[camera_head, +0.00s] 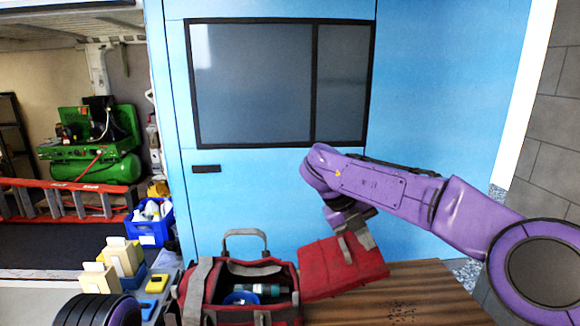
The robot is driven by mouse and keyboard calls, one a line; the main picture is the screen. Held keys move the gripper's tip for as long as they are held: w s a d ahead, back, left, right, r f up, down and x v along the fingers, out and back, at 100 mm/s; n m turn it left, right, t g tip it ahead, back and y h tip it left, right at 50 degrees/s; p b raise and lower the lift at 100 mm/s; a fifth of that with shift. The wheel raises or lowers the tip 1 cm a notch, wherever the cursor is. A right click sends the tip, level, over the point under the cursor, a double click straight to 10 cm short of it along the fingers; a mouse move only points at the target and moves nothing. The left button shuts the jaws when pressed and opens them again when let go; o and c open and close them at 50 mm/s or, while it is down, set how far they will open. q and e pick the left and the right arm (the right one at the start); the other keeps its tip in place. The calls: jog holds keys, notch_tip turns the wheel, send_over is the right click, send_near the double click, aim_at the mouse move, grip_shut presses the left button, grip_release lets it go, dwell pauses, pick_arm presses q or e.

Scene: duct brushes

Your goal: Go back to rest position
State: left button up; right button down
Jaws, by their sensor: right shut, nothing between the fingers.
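My right arm comes in from the right, purple. Its gripper (357,245) points down in front of the red flap of the bag, shut and empty. Whether the fingertips touch the flap I cannot tell. The red bag (190,300) stands open on the wooden table, with grey straps and a grey handle raised at the back. Inside it lie a blue round item (241,297) and a teal-and-dark cylindrical item (268,289). My left gripper is not in view; a black and purple rounded part shows at the bottom left.
A blue wall panel with a dark window (250,85) stands behind. At left are yellow and blue boxes, a blue crate (150,225), a red ladder and a green compressor (90,150).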

jog(key=d+f+n+t+h, duration=0.2)
jog(key=d+f+n+h, duration=0.15)
jog(key=f, duration=0.45)
jog(key=d+f+n+t+h, duration=0.1)
jog(key=d+f+n+h, duration=0.2)
jog(key=d+f, duration=0.35)
jog(key=s+d+f+n+t+y, duration=0.1)
jog(key=s+f+n+t, duration=0.2)
jog(key=f+n, duration=0.45)
jog(key=s+d+f+n+t+y, duration=0.1)
jog(key=s+f+n+t, duration=0.2)
jog(key=f, duration=0.7)
jog(key=s+d+f+n+g+y, duration=0.1)
jog(key=s+f+n+g+y, duration=0.2)
jog(key=s, duration=1.2)
jog(key=s+d+f+n+g+y, duration=0.1)
jog(key=s+f+n+g+y, duration=0.2)
jog(key=s+f+n, duration=0.5)
jog(key=s+f+y, duration=0.1)
jog(key=s, duration=0.7)
jog(key=shift+d, duration=0.1)
